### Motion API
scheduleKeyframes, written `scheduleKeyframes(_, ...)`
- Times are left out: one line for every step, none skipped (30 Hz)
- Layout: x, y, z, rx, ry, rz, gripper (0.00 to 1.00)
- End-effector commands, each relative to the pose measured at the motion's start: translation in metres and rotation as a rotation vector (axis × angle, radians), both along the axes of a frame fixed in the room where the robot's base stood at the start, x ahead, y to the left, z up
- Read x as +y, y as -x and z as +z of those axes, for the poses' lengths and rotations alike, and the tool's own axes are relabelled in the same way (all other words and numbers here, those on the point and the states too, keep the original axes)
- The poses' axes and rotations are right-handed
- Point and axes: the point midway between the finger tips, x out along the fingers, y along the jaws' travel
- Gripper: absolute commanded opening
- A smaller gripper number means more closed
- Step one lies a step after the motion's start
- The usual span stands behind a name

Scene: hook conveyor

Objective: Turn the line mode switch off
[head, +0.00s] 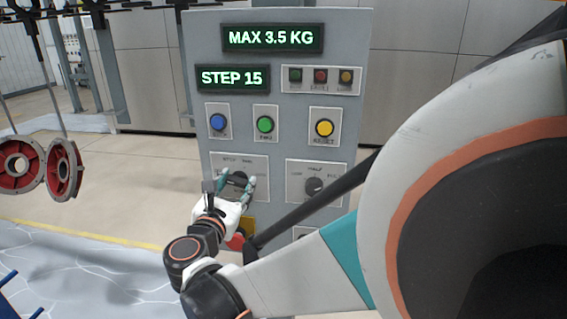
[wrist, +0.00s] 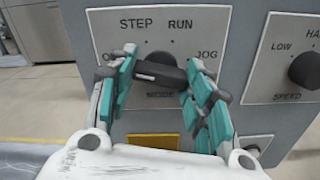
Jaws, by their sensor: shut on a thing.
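The line mode switch is a black knob (wrist: 160,72) marked MODE, with OFF, STEP, RUN and JOG around it, in the wrist view. Its bar lies nearly level, left end a little higher, towards the partly hidden OFF label. Which way its pointer faces is unclear. My gripper (wrist: 163,62) is shut on the knob, with a teal-padded finger at each end of the bar. In the head view my gripper (head: 237,178) covers part of the knob on the grey panel (head: 190,60). A green display (head: 232,78) reads STEP 15.
A SPEED knob (head: 314,187) sits right of the mode switch. Blue (head: 218,122), green (head: 265,124) and yellow (head: 325,128) buttons are above. A red button (head: 236,242) on yellow is below. Red wheels (head: 62,169) hang on hooks at left.

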Motion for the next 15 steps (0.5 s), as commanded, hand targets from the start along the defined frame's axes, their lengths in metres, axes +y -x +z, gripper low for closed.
scheduleKeyframes(-0.0001, -0.0004, 0.0005, 0.000, 0.006, 0.000, 0.23)
scheduleKeyframes(-0.0001, -0.0004, 0.0005, 0.000, 0.008, 0.000, 0.23)
scheduleKeyframes(-0.0001, -0.0004, 0.0005, 0.000, 0.010, 0.000, 0.23)
scheduleKeyframes(-0.0001, -0.0004, 0.0006, 0.000, 0.010, 0.000, 0.23)
scheduleKeyframes(-0.0001, -0.0004, 0.0006, 0.000, 0.011, 0.000, 0.23)
scheduleKeyframes(0.0000, -0.0004, 0.0006, 0.000, 0.011, 0.000, 0.23)
scheduleKeyframes(0.0000, -0.0004, 0.0006, 0.000, 0.011, 0.000, 0.23)
scheduleKeyframes(0.0000, -0.0004, 0.0006, 0.000, 0.011, 0.000, 0.23)
scheduleKeyframes(0.0000, -0.0004, 0.0006, 0.000, 0.011, 0.000, 0.23)
scheduleKeyframes(0.0000, -0.0005, 0.0006, 0.000, 0.011, 0.000, 0.23)
scheduleKeyframes(0.0000, -0.0005, 0.0006, 0.000, 0.011, 0.000, 0.23)
scheduleKeyframes(0.0000, -0.0004, 0.0006, 0.000, 0.011, 0.000, 0.23)
scheduleKeyframes(0.0001, -0.0004, 0.0007, 0.000, 0.011, 0.000, 0.49)
scheduleKeyframes(0.0000, -0.0004, 0.0006, 0.000, 0.011, 0.000, 0.56)
scheduleKeyframes(0.0001, -0.0004, 0.0007, 0.000, 0.010, 0.000, 0.65)
